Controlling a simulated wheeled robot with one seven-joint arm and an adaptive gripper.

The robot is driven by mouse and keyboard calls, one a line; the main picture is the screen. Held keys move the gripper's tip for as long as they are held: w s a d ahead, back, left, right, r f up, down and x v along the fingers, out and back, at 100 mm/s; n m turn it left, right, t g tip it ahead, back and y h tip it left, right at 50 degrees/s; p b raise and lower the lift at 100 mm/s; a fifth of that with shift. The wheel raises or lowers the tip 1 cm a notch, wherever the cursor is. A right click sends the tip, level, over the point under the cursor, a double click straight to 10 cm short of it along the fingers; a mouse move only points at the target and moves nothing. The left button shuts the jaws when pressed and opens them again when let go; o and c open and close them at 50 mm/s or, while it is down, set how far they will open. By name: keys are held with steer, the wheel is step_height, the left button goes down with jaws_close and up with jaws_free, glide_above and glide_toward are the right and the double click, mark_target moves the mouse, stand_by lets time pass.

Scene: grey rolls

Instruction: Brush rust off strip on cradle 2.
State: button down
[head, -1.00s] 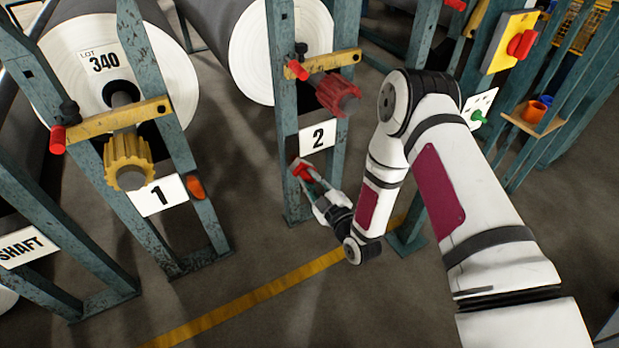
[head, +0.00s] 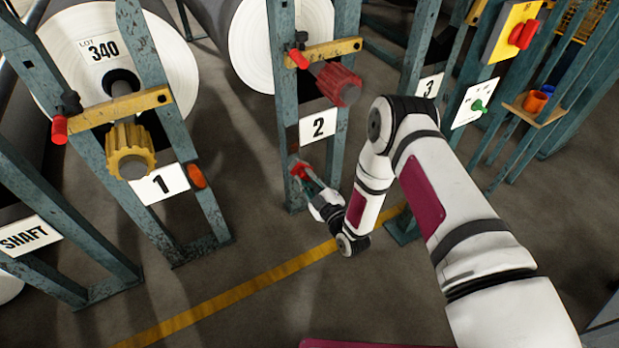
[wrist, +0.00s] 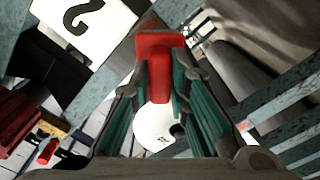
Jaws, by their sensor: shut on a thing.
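Cradle 2 is a worn blue-grey frame, marked by a white sign "2" (head: 318,126); the sign also shows in the wrist view (wrist: 82,20). A brownish rusty patch (head: 293,140) shows on its left post (head: 283,100), left of the sign. My gripper (head: 308,180) is low in front of this post, below the sign. Its teal fingers are shut on a red T-shaped brush (wrist: 153,55), whose head is at or very near the post. A brown area (wrist: 150,24) shows just beyond the brush head. Bristles and exact contact are hidden.
A red toothed chuck (head: 338,84) juts out above the sign, with a yellow latch bar (head: 330,52). Cradle 1, with sign "1" (head: 160,184) and a yellow chuck (head: 128,150), stands left. A yellow floor line (head: 230,299) runs in front. Floor between cradles is open.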

mark_target(300, 168)
steer(key=shift+b+x, duration=0.4)
steer(key=shift+x, duration=1.95)
steer(key=shift+x, duration=1.05)
steer(key=shift+d, duration=0.1)
steer(key=w+d, duration=0.2)
steer(key=d, duration=0.1)
